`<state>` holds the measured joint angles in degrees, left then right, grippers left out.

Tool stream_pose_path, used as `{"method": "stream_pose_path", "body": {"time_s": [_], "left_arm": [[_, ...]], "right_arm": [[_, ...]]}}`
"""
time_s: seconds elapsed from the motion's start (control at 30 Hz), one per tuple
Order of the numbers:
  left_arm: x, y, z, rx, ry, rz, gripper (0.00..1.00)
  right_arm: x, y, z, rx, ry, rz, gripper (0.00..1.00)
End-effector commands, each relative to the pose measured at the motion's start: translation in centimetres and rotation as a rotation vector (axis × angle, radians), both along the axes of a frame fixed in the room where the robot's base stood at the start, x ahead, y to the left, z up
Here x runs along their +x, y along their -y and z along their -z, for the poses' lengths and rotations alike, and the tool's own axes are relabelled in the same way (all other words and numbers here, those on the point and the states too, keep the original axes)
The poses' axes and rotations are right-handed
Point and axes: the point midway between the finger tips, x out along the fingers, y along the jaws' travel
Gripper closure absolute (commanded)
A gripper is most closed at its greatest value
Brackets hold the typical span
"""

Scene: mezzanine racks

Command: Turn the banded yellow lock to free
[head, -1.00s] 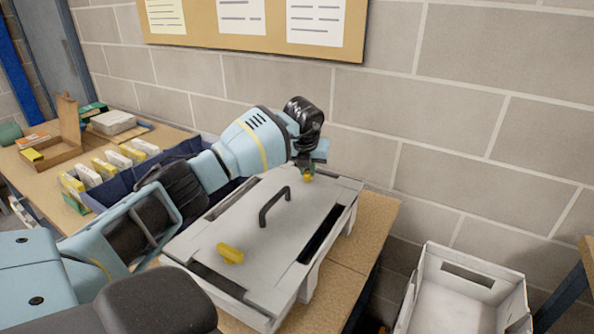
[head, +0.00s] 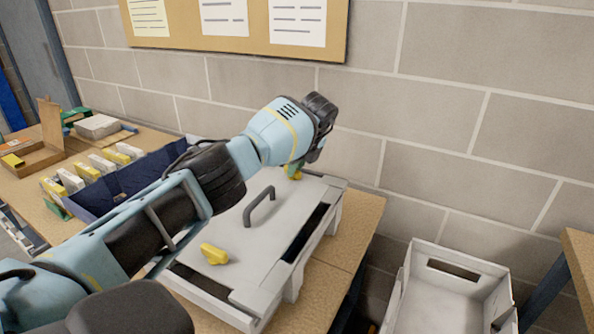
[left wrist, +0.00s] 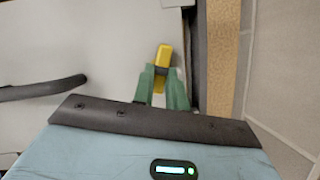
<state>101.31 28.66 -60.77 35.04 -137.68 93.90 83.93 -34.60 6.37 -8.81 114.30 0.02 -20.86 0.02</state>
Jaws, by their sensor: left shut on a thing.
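A pale grey case lid (head: 232,241) lies on the workbench, with a dark handle (head: 259,207) in its middle. A yellow lock (head: 292,175) sits at the lid's far end, partly hidden by my left gripper (head: 294,169). In the left wrist view, the green fingers of my left gripper (left wrist: 161,84) are shut on this yellow lock (left wrist: 163,54), and a darker band shows across it near the fingertips. A second yellow lock (head: 214,254) stands at the lid's near end, untouched, with no band visible. My right gripper is out of view.
A blue bin (head: 130,185) and several yellow-and-white boxes stand on the bench left of the case, partly behind my left arm. A block wall rises close behind. An empty white crate (head: 400,297) stands at the lower right.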

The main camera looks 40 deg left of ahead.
Motion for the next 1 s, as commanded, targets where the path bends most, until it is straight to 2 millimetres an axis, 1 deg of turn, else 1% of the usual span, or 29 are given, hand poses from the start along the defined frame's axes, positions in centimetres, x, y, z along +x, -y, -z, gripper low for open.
{"method": "stream_pose_path", "body": {"time_s": [0.03,0.2,0.4,0.7,1.0], "left_arm": [[0.1,0.1,0.7,0.0,-0.005,-0.044,1.0],[0.2,0.1,0.7,0.0,-0.005,-0.174,1.0],[0.2,0.1,0.5,-0.002,-0.003,-0.263,1.0],[0.2,0.1,0.2,-0.002,-0.002,-0.331,1.0],[0.1,0.0,0.1,-0.003,-0.001,-0.343,1.0]], "right_arm": [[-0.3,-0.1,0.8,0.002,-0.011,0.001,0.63],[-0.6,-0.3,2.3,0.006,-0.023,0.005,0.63],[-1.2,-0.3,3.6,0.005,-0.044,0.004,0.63],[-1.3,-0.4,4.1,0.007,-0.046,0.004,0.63],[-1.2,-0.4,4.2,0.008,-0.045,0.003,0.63]]}}
